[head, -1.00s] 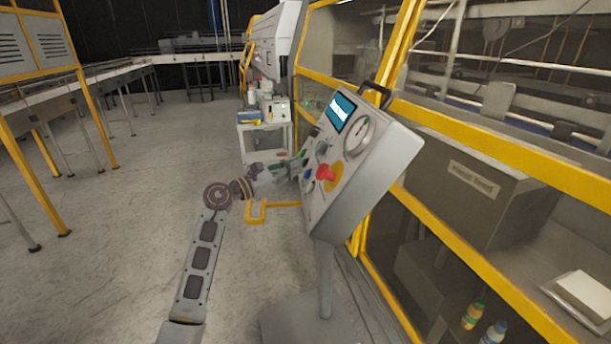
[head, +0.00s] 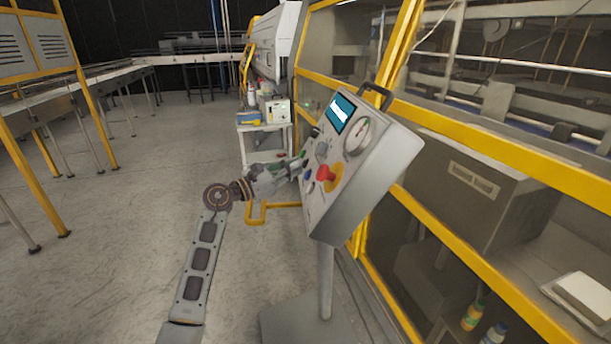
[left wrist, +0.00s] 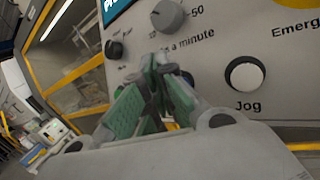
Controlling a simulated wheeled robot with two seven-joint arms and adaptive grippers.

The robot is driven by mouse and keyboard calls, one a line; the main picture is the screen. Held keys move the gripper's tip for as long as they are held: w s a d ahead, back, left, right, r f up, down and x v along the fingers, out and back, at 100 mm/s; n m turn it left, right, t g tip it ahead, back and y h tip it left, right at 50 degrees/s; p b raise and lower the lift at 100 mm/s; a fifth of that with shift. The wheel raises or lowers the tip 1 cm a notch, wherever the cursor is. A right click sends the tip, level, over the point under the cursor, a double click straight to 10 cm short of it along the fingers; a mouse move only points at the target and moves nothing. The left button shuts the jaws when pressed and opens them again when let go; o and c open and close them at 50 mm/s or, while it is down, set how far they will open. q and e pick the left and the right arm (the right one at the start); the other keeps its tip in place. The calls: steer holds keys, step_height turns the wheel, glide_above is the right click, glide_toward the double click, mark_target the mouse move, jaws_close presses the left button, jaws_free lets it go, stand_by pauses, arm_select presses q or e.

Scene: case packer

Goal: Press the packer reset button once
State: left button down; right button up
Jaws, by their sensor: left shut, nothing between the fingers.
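The packer's tilted control panel (head: 372,182) stands on a post and carries a screen, a gauge, knobs and buttons. A red emergency stop (head: 325,174) sits on a yellow plate, and a small blue button (head: 309,187) is lower left of it. My left gripper (head: 302,162) is shut and empty at the panel's left side. In the left wrist view, its green-padded fingertips (left wrist: 162,62) are just below a grey knob (left wrist: 168,16), left of a white button (left wrist: 244,75) labelled Jog. The fingers hide part of the panel face. No reset label is readable, and contact cannot be told.
A yellow-framed machine enclosure (head: 470,155) is right of and behind the panel. A white cart (head: 264,140) with items stands beyond my gripper. A conveyor (head: 90,80) runs at the far left. The floor (head: 120,240) between is clear.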

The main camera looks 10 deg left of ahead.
arm_select(q)
steer(key=shift+w+d+f+b, duration=0.2)
steer(key=shift+d+f+b, duration=0.25)
steer(key=shift+d, duration=0.2)
stand_by(1.6)
steer(key=shift+a+r, duration=0.1)
steer(key=shift+a, duration=0.05)
stand_by(0.4)
steer(key=shift+s+a+r, duration=0.2)
steer(key=shift+a+r, duration=0.1)
steer(key=shift+a, duration=0.2)
steer(key=shift+r, duration=0.1)
steer(key=shift+s+a+r, duration=0.25)
steer(key=shift+a+r, duration=0.15)
steer(key=shift+a, duration=0.3)
steer(key=shift+s+a+r, duration=0.25)
steer(key=shift+a+r, duration=0.15)
steer(key=shift+a, duration=0.25)
steer(key=shift+s+a+r, duration=0.25)
steer(key=shift+a+r, duration=0.15)
steer(key=shift+a, duration=0.3)
